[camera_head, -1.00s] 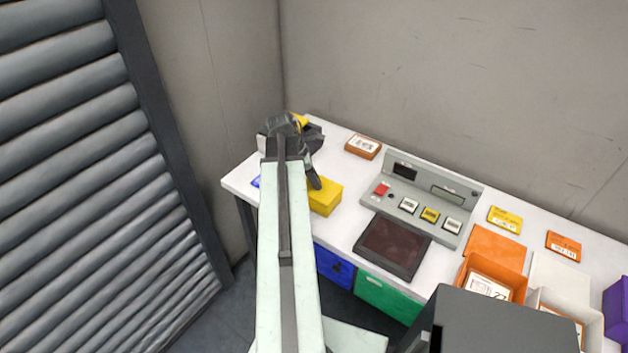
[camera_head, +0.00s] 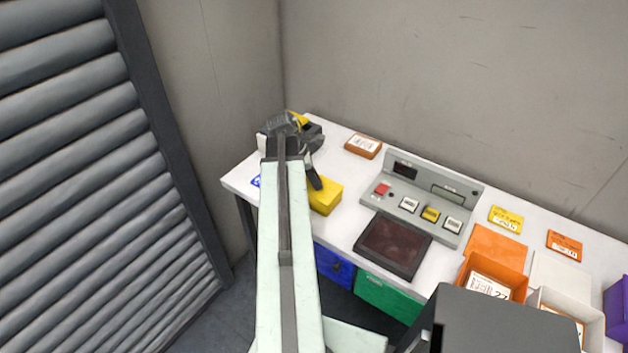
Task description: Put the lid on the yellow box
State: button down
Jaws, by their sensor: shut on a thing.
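The yellow box (camera_head: 326,195) stands on the white table, just right of my arm; my arm hides its left part. My gripper (camera_head: 308,133) is over the table's far left corner, beyond the yellow box and apart from it. It is shut on a yellow piece (camera_head: 298,118), seemingly the lid, of which only a small part shows behind the wrist. The fingertips and the rest of the piece are hidden.
A scanner console (camera_head: 425,198) with buttons and a dark plate (camera_head: 393,246) stands mid-table. A brown labelled box (camera_head: 363,146) lies near the wall. Orange box (camera_head: 493,275) and several labelled items fill the right. Walls close the back and left.

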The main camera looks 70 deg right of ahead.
jog(key=c, duration=1.1)
grip_release()
jog(key=o, duration=0.5)
notch_tip(320, 180, up, 7)
jog(key=p, duration=0.7)
jog(key=shift+r, duration=0.1)
grip_shut()
jog(key=shift+f, duration=0.25)
